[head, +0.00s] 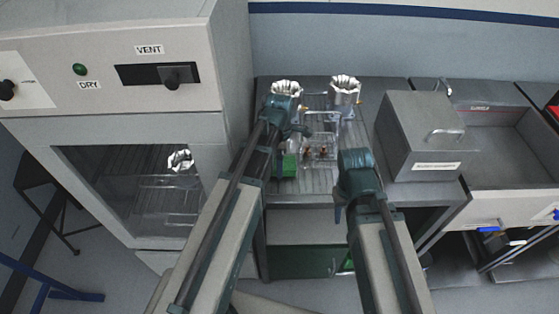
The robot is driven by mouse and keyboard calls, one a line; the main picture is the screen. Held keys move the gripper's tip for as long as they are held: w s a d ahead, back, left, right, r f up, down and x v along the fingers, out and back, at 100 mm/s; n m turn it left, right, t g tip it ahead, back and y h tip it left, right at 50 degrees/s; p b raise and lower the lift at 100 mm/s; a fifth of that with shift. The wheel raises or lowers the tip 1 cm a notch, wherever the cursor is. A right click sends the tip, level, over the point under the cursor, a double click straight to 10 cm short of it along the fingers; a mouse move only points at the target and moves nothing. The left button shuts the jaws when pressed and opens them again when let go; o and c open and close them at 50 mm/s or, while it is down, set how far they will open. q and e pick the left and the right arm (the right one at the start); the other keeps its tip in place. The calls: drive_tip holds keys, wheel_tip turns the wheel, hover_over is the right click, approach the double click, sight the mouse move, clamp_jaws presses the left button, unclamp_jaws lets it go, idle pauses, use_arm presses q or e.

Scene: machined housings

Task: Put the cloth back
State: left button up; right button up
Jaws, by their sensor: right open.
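Two silvery machined housings (345,90) (286,88) stand at the back of the worktop (315,184). The wire basket (322,148) holds small parts. A grey lidded box (420,135) and a sink (496,150) are right. A cabinet (108,130) with another housing (181,160) inside blocks the left.

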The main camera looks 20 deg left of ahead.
use_arm(q)
wheel_tip(320, 180, up, 11)
drive_tip(key=p, duration=1)
drive_tip(key=shift+r+p, duration=0.15)
drive_tip(key=shift+p, duration=0.15)
drive_tip(key=s+m, duration=0.9)
drive_tip(key=m, duration=1.2)
drive_tip(key=s+d+f+m+y+b, duration=0.1)
drive_tip(key=s+d+f+m+b, duration=0.3)
drive_tip(key=d, duration=0.7)
drive_tip(key=shift+s+f+b, duration=0.6)
drive_tip(key=shift+f+b, duration=0.25)
drive_tip(key=shift+b, duration=0.05)
